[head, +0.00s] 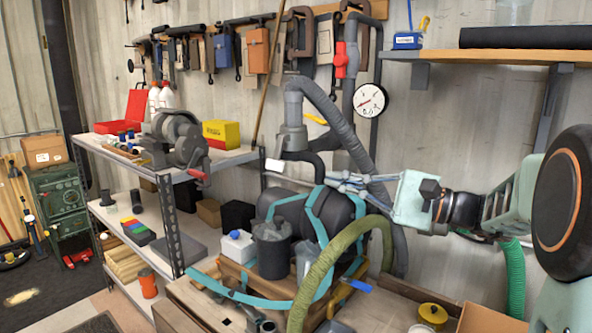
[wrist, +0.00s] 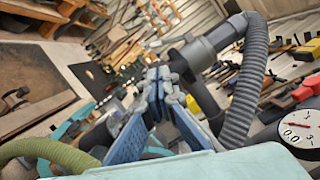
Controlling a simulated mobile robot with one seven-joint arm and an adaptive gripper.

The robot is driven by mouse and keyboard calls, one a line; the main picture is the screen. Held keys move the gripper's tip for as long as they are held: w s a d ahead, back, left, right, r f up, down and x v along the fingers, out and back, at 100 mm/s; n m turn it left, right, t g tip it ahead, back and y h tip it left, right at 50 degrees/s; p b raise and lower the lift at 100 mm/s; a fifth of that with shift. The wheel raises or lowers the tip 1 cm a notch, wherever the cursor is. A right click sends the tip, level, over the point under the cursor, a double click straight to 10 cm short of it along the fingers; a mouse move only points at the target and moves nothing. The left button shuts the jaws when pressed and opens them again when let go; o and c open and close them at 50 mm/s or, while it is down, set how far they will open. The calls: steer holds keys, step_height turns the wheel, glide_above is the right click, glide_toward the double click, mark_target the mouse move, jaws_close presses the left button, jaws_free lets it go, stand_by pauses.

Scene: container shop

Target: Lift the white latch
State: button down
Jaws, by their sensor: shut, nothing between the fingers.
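A small white block-like piece (head: 274,165), which looks like the white latch, sits at the left end of a dark bent pipe (head: 300,158) below a grey hose fitting in the head view. My gripper (head: 332,181) is to the right of it and slightly lower, apart from it, pointing left. Its fingers are together and empty. In the wrist view my gripper (wrist: 160,88) shows closed blue-padded fingertips in the middle, with the grey fitting and hose (wrist: 244,80) just beyond to the right. I cannot make out the white piece in the wrist view.
A dark tank with teal straps (head: 315,212) stands under my gripper. A ribbed grey hose (head: 340,125) rises behind it, and a green hose (head: 330,265) arches in front. A pressure gauge (head: 370,100) hangs on the wall. A metal shelf (head: 215,163) is at left.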

mark_target(278, 166)
steer(key=p+x, duration=0.1)
steer(key=x, duration=0.9)
steer(key=shift+p, duration=0.3)
